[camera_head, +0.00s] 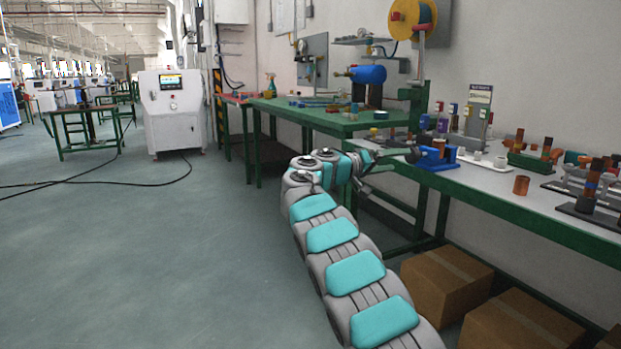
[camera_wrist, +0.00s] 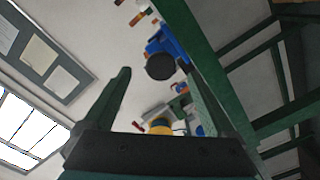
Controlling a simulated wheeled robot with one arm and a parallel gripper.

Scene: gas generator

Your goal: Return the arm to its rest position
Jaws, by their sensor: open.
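My arm (camera_head: 340,260), grey with teal panels, reaches from the lower right of the head view towards the benches. My gripper (camera_head: 392,160) is at the left end of the white-topped bench, close to a blue fixture (camera_head: 437,160). In the wrist view my gripper (camera_wrist: 157,73) has its two dark green fingers spread, with nothing held between them. The blue fixture with a round black end (camera_wrist: 160,66) shows beyond the fingers. The exact gap between the fingers and the fixture cannot be told.
The white-topped bench (camera_head: 485,184) holds bottles, fixtures and a copper-coloured cylinder (camera_head: 521,185). A green bench (camera_head: 330,115) stands behind my gripper. Cardboard boxes (camera_head: 445,280) lie under the white-topped bench. The floor (camera_head: 150,250) left of my arm is mostly clear, with black cables farther back.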

